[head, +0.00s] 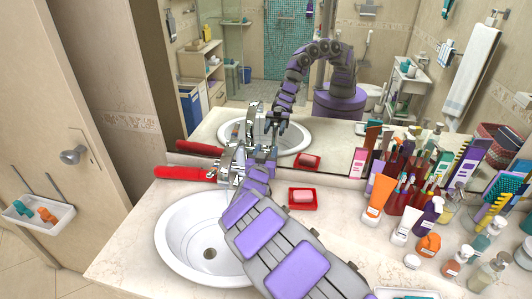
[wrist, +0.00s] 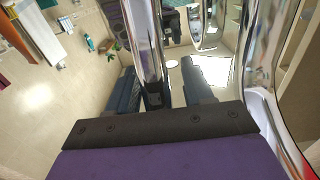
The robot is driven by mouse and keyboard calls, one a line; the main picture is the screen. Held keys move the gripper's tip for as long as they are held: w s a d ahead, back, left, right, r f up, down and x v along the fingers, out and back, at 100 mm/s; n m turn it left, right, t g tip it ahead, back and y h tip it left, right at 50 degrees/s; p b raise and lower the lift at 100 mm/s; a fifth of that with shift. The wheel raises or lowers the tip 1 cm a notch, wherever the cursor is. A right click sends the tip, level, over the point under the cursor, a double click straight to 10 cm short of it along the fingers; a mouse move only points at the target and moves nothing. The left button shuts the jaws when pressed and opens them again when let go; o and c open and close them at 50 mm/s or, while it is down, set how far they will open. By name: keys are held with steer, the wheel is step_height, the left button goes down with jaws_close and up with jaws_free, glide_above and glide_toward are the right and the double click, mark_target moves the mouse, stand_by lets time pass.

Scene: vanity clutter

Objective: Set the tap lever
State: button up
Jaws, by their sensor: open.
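The chrome tap (head: 237,163) stands at the back rim of the white basin (head: 170,240). My gripper (head: 262,152) is at the tap's right side, close against it in the head view. In the wrist view my gripper (wrist: 162,88) is open, with one dark finger at each side. A chrome bar of the tap (wrist: 141,45) runs between the fingers, nearer the left one. A larger chrome part (wrist: 262,75) curves past on the right. I cannot tell which chrome part is the lever, or whether a finger touches it. My forearm hides part of the basin.
A red-handled item (head: 185,173) lies left of the tap. A red soap dish (head: 303,205) with pink soap sits to the right. Crowded bottles and tubes (head: 378,195) fill the counter's right side. The mirror (head: 350,110) stands close behind. Bare counter (head: 340,225) lies between dish and bottles.

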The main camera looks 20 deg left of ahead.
steer(key=shift+c, duration=0.3)
jaws_close()
steer(key=shift+r+p, duration=0.1)
steer(key=shift+p, duration=0.2)
